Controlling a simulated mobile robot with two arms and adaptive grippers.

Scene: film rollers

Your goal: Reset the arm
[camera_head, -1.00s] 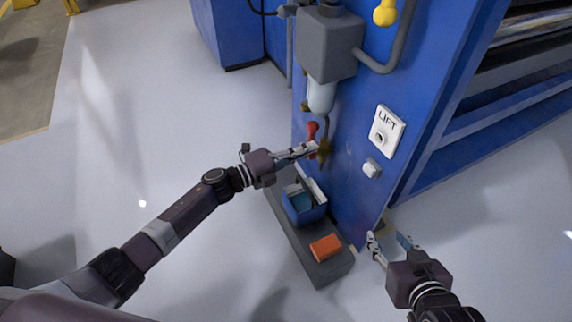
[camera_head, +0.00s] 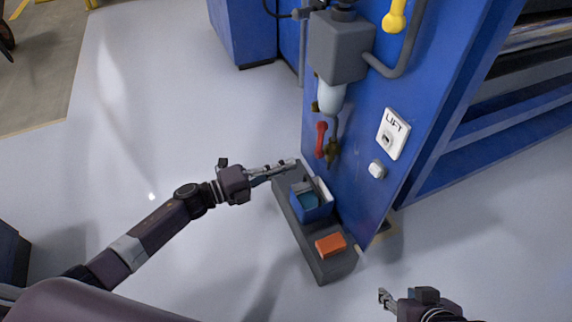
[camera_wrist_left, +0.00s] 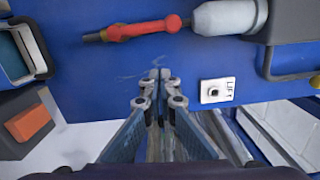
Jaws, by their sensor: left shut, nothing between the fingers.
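My left gripper (camera_head: 289,165) is shut and empty. In the head view it is over the grey bench, to the left of the blue machine panel and apart from it. In the left wrist view its closed fingertips (camera_wrist_left: 160,80) point at the blue panel, below the red handle (camera_wrist_left: 148,27) and left of the LIFT plate (camera_wrist_left: 217,91). The red handle (camera_head: 321,140) hangs by a brass fitting (camera_head: 332,150) on the panel, clear of the fingers. My right gripper (camera_head: 385,298) is low at the right, above the floor; its finger opening does not show clearly.
A grey bench (camera_head: 309,246) carries a blue box (camera_head: 322,208) and an orange block (camera_head: 331,245). The floor left of the bench is clear.

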